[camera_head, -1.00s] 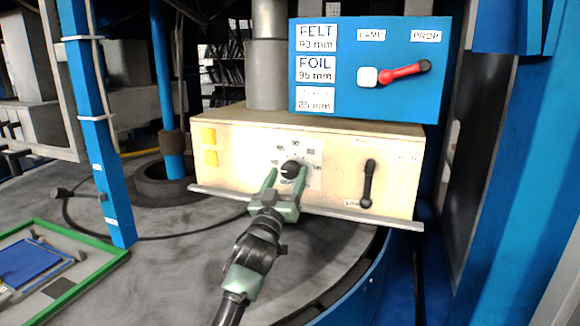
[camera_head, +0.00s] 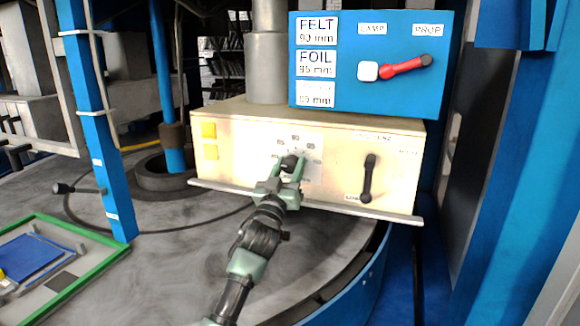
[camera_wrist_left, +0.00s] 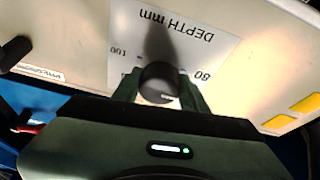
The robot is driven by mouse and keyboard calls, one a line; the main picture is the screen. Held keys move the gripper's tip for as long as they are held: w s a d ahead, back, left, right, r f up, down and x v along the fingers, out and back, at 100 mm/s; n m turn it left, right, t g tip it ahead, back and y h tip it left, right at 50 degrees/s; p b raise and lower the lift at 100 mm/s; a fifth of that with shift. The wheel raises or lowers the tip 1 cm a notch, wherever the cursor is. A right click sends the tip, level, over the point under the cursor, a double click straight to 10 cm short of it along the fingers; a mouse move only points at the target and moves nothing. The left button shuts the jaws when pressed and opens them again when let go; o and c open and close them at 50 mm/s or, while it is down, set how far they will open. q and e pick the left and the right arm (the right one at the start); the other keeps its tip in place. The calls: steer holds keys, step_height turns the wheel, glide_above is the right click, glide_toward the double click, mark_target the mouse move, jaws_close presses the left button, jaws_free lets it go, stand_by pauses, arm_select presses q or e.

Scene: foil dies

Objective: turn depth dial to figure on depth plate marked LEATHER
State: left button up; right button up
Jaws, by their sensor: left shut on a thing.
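The black depth dial (camera_head: 289,162) sits on a white scale plate (camera_head: 314,149) on the front of the cream box. My left gripper (camera_head: 287,167) is shut on the dial, one finger on each side. In the left wrist view the dial (camera_wrist_left: 158,82) is between the fingers, with a pale mark near its lower edge. The scale plate (camera_wrist_left: 200,45) reads DEPTH mm upside down, with 80 and 100 legible. Depth plates on the blue panel read FELT 90 mm (camera_head: 317,31) and FOIL 95 mm (camera_head: 316,64). A third plate (camera_head: 315,94) has a faded name, apparently 85 mm. My right gripper is not in view.
A black lever (camera_head: 368,178) is right of the dial on the box (camera_head: 240,152). A red lever (camera_head: 405,66) is on the blue panel (camera_head: 440,85) above. A metal ledge (camera_head: 345,209) runs below the box front. A green-rimmed tray (camera_head: 105,257) lies at the left.

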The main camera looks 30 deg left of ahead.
arm_select(q)
steer(key=shift+m, duration=0.3)
steer(key=m+h, duration=0.1)
steer(key=m, duration=0.1)
steer(key=m+h+p, duration=0.1)
steer(key=m+h, duration=0.1)
steer(key=m, duration=0.1)
steer(key=shift+a+r, duration=0.1)
steer(key=shift+r, duration=0.05)
steer(key=m+h+p, duration=0.2)
steer(key=m, duration=0.3)
steer(key=shift+m+h, duration=0.6)
steer(key=shift+m, duration=0.1)
steer(key=o, duration=1.4)
